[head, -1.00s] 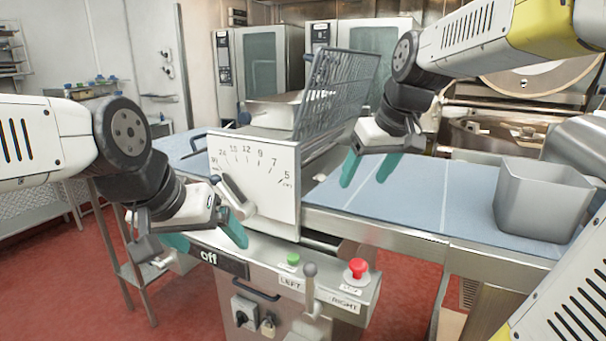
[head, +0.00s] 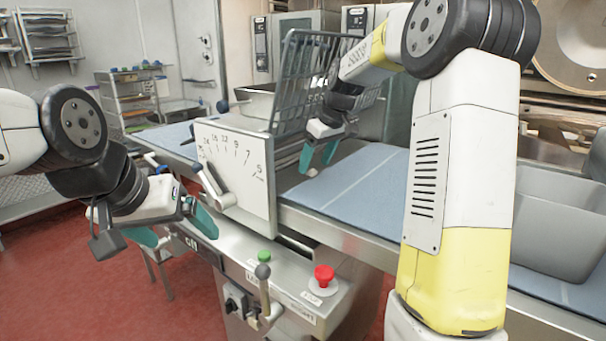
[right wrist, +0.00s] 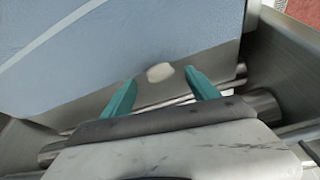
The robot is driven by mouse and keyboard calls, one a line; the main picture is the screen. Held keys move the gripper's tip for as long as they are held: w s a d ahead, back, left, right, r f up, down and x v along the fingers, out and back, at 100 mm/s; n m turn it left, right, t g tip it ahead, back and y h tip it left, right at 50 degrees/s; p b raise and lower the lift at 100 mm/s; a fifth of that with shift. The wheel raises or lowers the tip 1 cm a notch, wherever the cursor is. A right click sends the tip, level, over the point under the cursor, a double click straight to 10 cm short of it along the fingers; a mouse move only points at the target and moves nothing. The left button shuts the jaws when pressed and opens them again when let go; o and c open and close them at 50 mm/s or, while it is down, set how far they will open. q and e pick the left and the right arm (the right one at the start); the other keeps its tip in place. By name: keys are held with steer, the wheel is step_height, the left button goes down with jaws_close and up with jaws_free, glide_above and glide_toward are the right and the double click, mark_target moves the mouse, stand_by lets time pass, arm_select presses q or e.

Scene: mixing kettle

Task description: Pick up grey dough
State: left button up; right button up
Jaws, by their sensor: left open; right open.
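The grey dough (right wrist: 159,72) is a small, pale, rounded lump. In the right wrist view it lies near the edge of the blue belt, just ahead of and between my right fingertips. In the head view a pale spot at the right gripper's tips seems to be the dough (head: 312,172). My right gripper (head: 318,168), with teal fingers, is open and low over the belt (head: 355,185), beside the wire guard. I cannot tell whether its fingers touch the dough. My left gripper (head: 176,232) is open and empty, in front of the machine's dial panel.
The wire guard (head: 305,75) and dial panel (head: 238,175) stand left of my right gripper. A grey bin (head: 560,225) sits at the belt's right end. The red button (head: 324,275) and a lever (head: 264,290) are at the front. Bare belt lies right of the gripper.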

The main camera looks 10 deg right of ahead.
steer(key=shift+x, duration=1.25)
steer(key=shift+d, duration=0.1)
steer(key=c, duration=1.4)
steer(key=shift+c, duration=0.2)
steer(key=shift+r, duration=0.15)
